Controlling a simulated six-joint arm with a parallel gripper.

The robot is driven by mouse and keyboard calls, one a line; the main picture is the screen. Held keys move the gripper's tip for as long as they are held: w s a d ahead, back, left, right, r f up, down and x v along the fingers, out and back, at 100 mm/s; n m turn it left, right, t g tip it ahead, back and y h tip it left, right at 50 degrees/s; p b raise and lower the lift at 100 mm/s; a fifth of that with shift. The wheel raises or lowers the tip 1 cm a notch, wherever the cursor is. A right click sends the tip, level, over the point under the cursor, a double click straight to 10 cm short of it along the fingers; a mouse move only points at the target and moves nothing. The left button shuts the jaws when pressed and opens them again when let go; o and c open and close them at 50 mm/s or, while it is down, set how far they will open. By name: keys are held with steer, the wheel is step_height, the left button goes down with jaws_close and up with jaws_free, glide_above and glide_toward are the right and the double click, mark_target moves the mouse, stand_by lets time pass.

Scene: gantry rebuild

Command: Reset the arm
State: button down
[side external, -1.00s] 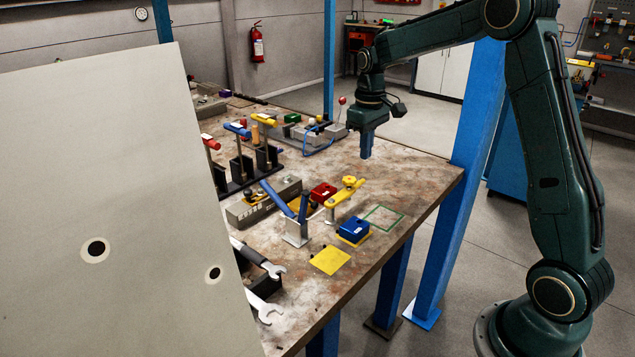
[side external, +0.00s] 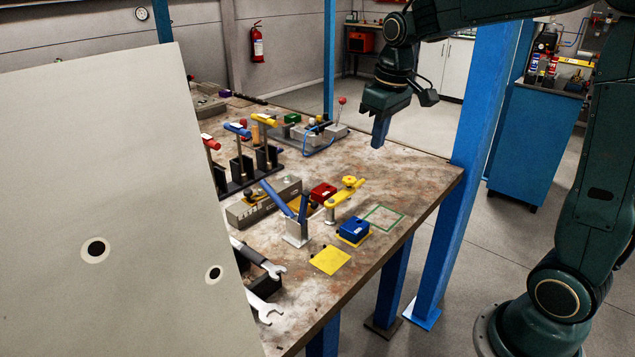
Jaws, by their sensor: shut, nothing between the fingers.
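My gripper (side external: 379,134) is shut and empty. It hangs above the far right part of the worktable (side external: 425,178), with its blue fingers pointing down and tilted slightly. It is apart from every object on the table. My green arm reaches in from the right, and its upper part runs out of the top of the view.
A blue post (side external: 463,180) stands at the table's right edge. A pale panel (side external: 110,180) hides the left.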

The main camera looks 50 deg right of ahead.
steer(key=s+a+t, duration=0.2)
steer(key=s+a, duration=0.2)
steer(key=s, duration=0.6)
steer(key=s+a+t, duration=0.1)
steer(key=s+a, duration=0.4)
steer(key=s, duration=0.4)
steer(key=shift+s+r+t, duration=0.35)
steer(key=shift+t, duration=0.05)
